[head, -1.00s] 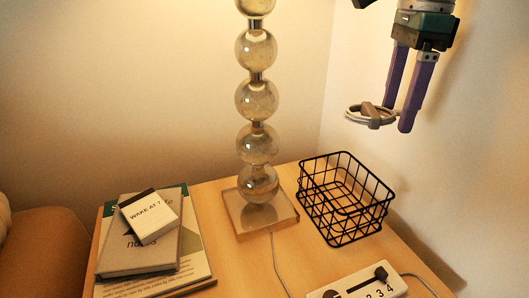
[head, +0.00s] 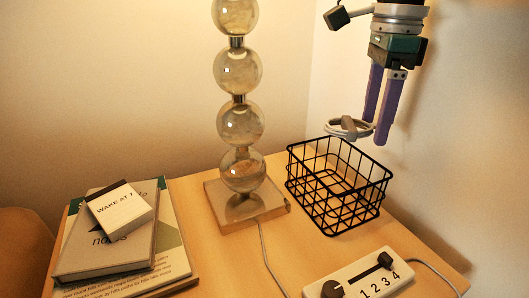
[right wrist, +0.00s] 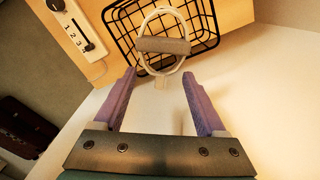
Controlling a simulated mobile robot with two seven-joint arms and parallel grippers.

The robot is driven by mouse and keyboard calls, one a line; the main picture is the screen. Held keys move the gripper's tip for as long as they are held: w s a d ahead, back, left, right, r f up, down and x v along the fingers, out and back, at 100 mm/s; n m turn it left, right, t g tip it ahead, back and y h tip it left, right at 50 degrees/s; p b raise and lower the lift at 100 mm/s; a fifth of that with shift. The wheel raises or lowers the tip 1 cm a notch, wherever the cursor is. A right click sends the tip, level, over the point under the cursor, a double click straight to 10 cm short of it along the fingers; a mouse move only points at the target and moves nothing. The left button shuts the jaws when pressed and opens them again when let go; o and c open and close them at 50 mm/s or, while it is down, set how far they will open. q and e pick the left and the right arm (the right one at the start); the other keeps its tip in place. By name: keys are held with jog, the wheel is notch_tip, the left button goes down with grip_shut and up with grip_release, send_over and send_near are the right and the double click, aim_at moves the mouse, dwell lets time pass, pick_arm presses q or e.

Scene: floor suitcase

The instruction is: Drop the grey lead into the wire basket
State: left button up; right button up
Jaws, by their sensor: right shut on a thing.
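The grey lead (head: 349,128) is a coiled loop with a darker grey band around its middle. My right gripper (head: 376,128) is shut on it at the coil's edge and holds it in the air. In the head view the coil shows just above the back rim of the black wire basket (head: 330,196). In the right wrist view the lead (right wrist: 163,46) shows beyond the fingertips, in front of the basket (right wrist: 207,22). The basket stands on the wooden table and looks empty. My left gripper is out of view.
A lamp of stacked glass balls (head: 240,123) on a square base stands left of the basket. A white switch box (head: 358,277) with a cable lies in front. Books (head: 110,245) with a small pad on top lie at left. A wall is close at right.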

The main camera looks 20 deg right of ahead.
jog(key=o, duration=1.3)
jog(key=shift+r, duration=0.15)
notch_tip(320, 180, up, 10)
jog(key=p, duration=0.3)
